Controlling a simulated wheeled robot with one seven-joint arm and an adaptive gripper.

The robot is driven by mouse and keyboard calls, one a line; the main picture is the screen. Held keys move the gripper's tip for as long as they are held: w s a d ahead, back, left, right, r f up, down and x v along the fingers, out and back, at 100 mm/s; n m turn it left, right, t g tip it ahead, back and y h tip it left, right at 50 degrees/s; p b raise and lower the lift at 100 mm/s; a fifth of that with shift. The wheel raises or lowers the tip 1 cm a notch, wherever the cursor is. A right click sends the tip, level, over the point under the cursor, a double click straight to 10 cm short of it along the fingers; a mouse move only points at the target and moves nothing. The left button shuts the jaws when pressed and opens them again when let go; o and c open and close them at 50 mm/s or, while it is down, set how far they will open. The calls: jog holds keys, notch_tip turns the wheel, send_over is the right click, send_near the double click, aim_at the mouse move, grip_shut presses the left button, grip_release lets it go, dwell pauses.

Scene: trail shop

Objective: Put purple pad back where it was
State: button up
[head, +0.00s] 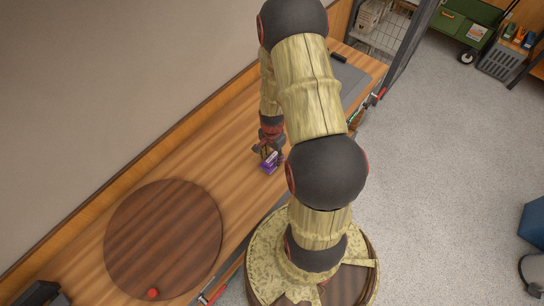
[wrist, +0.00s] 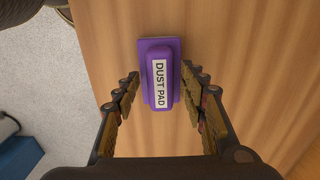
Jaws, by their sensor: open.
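The purple pad (wrist: 172,75), with a white label reading "DUST PAD", lies on the wooden counter (wrist: 245,45). In the wrist view it sits between and slightly beyond the fingertips of my gripper (wrist: 160,88). The fingers are spread, with a gap visible on each side of the pad. In the head view the pad (head: 270,161) shows at the end of my arm, partly covered by my gripper (head: 268,150). Whether the pad rests flat on the counter is hard to tell from the head view.
A round dark wooden board (head: 163,238) with a small red object (head: 153,293) lies on the counter's near left part. A grey mat (head: 350,80) is at the far end. A wall runs along the counter's left side. Open floor (head: 440,170) lies to the right.

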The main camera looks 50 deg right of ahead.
notch_tip(320, 180, up, 12)
jog(key=p, duration=0.1)
notch_tip(320, 180, up, 9)
jog(key=n+t, duration=0.1)
jog(key=n, duration=0.2)
send_over(272, 157)
jog(key=w+a, duration=0.3)
jog(key=a, duration=0.1)
jog(key=a+r+n+t, duration=0.1)
jog(key=a+r+n, duration=0.4)
jog(key=r, duration=0.4)
jog(key=s+a+r+n+t, duration=0.3)
jog(key=s+a+r+n, duration=0.6)
jog(key=a+r, duration=0.4)
notch_tip(272, 157, up, 2)
jog(key=shift+s+a+r+t, duration=0.1)
jog(key=shift+s+a+t, duration=0.25)
jog(key=shift+s, duration=0.45)
notch_tip(272, 157, down, 10)
jog(key=b, duration=0.9)
jog(key=shift+r, duration=0.2)
